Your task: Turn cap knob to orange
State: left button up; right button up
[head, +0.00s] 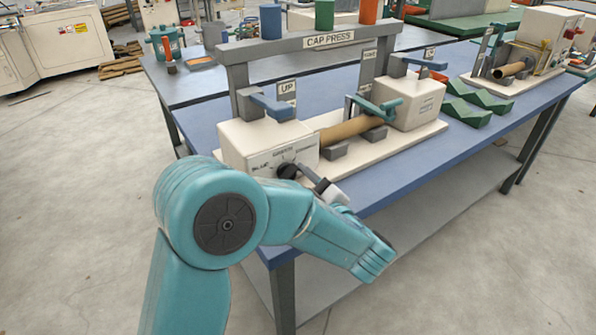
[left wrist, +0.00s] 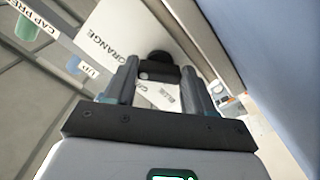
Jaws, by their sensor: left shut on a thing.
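The cap knob (head: 287,171) is a small black knob on the front of the white box (head: 240,150) at the left end of the cap press. Labels around it read BLUE at left, a green word at top and ORANGE at right. My left gripper (head: 304,180) reaches it from the front right and is shut on it. In the left wrist view the black knob (left wrist: 159,70) sits between the two fingers of the left gripper (left wrist: 160,82), with ORANGE above left and BLUE below right. I cannot tell which label the knob points to. My right gripper is not in view.
A brown tube (head: 350,128) lies on supports between the two white boxes. Green angled blocks (head: 470,110) lie to the right on the blue table (head: 400,175).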

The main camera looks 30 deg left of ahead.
pick_arm(q)
jog(key=shift+r+m+p, duration=0.1)
jog(key=shift+m+p, duration=0.6)
jog(key=shift+m, duration=0.1)
jog(key=o, duration=1)
jog(key=shift+o, duration=0.2)
jog(key=v, duration=1.6)
jog(key=shift+s+d, duration=0.1)
jog(key=shift+d, duration=0.05)
